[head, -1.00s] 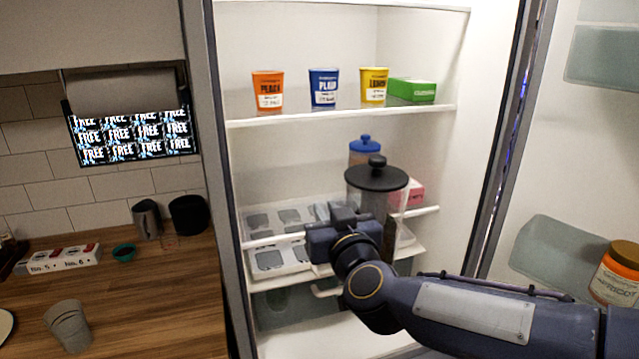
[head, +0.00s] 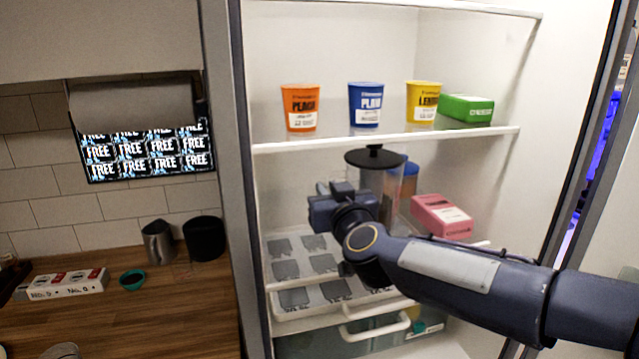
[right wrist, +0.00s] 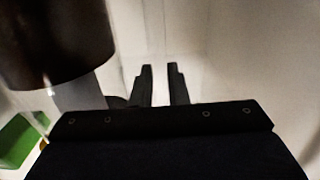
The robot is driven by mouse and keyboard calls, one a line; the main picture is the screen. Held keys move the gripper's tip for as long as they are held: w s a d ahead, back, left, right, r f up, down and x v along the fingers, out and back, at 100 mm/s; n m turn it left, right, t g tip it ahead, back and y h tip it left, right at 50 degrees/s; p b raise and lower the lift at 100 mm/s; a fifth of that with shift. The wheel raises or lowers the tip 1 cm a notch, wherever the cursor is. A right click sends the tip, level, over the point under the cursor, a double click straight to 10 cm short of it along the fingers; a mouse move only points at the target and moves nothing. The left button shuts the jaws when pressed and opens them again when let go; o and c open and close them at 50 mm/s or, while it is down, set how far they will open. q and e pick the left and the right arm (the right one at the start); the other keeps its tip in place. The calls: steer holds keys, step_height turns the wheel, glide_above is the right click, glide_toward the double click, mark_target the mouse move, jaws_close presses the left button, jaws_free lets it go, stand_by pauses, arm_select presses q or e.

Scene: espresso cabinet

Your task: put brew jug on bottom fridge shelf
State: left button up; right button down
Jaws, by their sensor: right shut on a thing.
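The brew jug (head: 378,187) is a clear upright jug with a flat black lid and knob. In the head view it is inside the open fridge, below the upper shelf and in front of a blue-lidded container. My right gripper (head: 343,207) is at its left side, shut on it; my wrist hides its lower part and base. I cannot tell if the base touches the shelf. In the right wrist view the fingers (right wrist: 160,86) are close together, with the dark lid (right wrist: 58,42) at upper left. The lower shelf's front edge (head: 285,283) runs below the jug. My left gripper is not in view.
A pink box (head: 441,216) lies right of the jug. The upper shelf (head: 390,138) holds orange, blue and yellow cups and a green box. A compartmented tray (head: 295,300) and a drawer handle (head: 376,311) show low down. The fridge's left wall edge (head: 236,180) borders the counter.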

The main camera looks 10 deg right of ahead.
steer(key=w+f, duration=0.1)
steer(key=w, duration=0.8)
steer(key=shift+a, duration=0.15)
steer(key=shift+f, duration=0.15)
steer(key=shift+f, duration=0.15)
steer(key=c, duration=1.4)
jaws_free()
